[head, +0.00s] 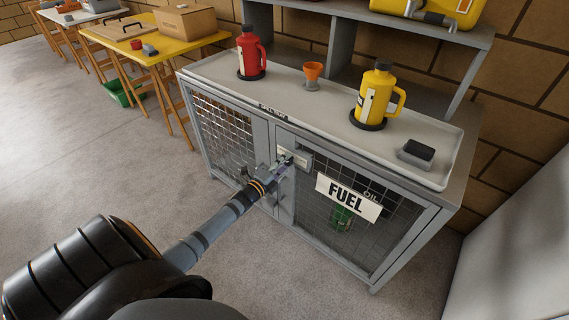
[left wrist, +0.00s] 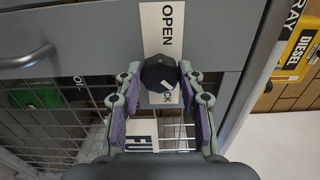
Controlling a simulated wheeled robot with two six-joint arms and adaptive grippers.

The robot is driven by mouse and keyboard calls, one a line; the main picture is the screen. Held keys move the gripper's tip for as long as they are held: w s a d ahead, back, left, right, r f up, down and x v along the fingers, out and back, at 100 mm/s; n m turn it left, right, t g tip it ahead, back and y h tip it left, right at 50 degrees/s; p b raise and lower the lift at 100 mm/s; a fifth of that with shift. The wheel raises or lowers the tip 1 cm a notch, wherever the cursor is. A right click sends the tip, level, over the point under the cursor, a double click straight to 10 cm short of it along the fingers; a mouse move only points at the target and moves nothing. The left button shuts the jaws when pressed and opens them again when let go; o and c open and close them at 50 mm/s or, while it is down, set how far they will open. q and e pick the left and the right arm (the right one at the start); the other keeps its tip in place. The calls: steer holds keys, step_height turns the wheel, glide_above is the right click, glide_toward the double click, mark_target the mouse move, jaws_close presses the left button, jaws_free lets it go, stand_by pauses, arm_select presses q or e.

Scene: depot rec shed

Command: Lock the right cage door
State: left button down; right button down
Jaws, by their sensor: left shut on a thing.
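The right cage door (head: 385,235) is a grey frame with wire mesh and a white FUEL sign (head: 348,197). It appears closed in the cabinet front. Near its upper left corner is a light plate, where my left gripper (head: 284,163) reaches in. In the left wrist view, my left gripper (left wrist: 160,92) is shut on a black lock knob (left wrist: 158,72), one finger on each side. A white label strip (left wrist: 164,25) reads OPEN at one end; the knob partly covers the word at the other end, leaving "CK". My right gripper is not in view.
The left cage door (head: 222,135) is beside it. On the cabinet top (head: 320,105) stand a red jug (head: 251,55), an orange funnel (head: 313,72), a yellow jug (head: 377,92) and a dark block (head: 417,150). A metal handle (left wrist: 25,58) sticks out nearby. Open floor lies left.

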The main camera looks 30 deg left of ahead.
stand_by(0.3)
arm_select(q)
steer(key=c, duration=0.8)
jaws_free()
steer(key=s+a, duration=0.1)
steer(key=s, duration=1.1)
steer(key=shift+f, duration=0.1)
